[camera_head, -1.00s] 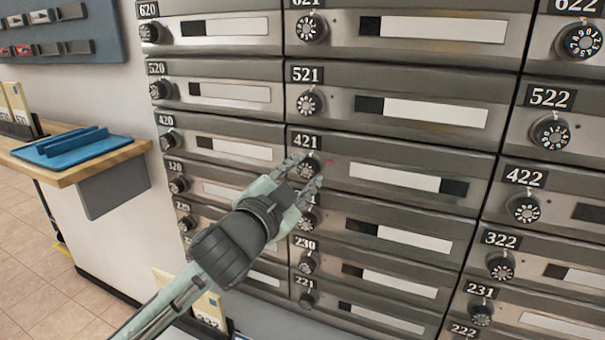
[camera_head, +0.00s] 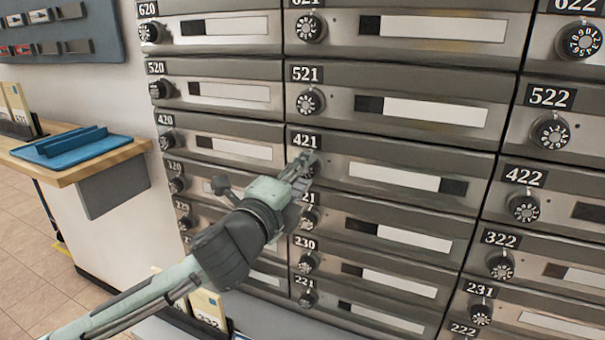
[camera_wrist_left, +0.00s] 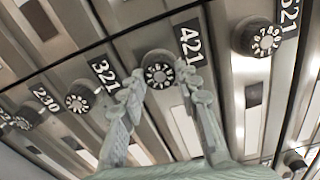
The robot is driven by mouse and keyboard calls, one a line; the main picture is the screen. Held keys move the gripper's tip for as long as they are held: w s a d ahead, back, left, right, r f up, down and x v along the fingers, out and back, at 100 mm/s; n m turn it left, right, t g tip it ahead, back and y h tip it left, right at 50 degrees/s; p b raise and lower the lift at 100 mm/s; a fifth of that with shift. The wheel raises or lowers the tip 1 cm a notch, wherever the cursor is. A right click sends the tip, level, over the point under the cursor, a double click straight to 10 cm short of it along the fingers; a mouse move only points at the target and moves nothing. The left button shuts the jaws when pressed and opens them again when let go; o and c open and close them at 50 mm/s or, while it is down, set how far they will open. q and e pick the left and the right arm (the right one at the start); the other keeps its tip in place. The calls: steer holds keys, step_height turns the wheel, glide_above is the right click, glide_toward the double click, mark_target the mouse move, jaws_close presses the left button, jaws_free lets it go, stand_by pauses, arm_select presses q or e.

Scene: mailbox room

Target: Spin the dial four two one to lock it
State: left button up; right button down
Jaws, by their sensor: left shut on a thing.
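The 421 mailbox door (camera_head: 375,150) is closed, with its number plate above a black dial. In the left wrist view the 421 dial (camera_wrist_left: 158,69) shows white numerals on its face and sits between the fingertips of my left gripper (camera_wrist_left: 160,85). The fingers are shut on its sides. In the head view the left gripper (camera_head: 305,166) reaches from the lower left and hides most of this dial. The dial's exact setting is too small to read. My right gripper is not in view.
Neighbouring dials are close: the 521 dial (camera_head: 310,101) above and the 321 dial (camera_wrist_left: 80,98) below. The 420 dial (camera_head: 168,139) is to the left. A wooden shelf (camera_head: 75,165) with a blue tray (camera_head: 72,146) juts out at the left.

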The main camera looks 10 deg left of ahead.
arm_select(q)
steer(key=m, duration=1.4)
steer(key=shift+m, duration=0.4)
steer(key=shift+f, duration=0.1)
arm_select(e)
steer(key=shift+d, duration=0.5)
arm_select(q)
steer(key=o, duration=1.2)
steer(key=shift+c, duration=0.2)
steer(key=shift+s, duration=0.1)
steer(key=s+a, duration=0.1)
steer(key=s, duration=0.6)
steer(key=shift+a, duration=0.3)
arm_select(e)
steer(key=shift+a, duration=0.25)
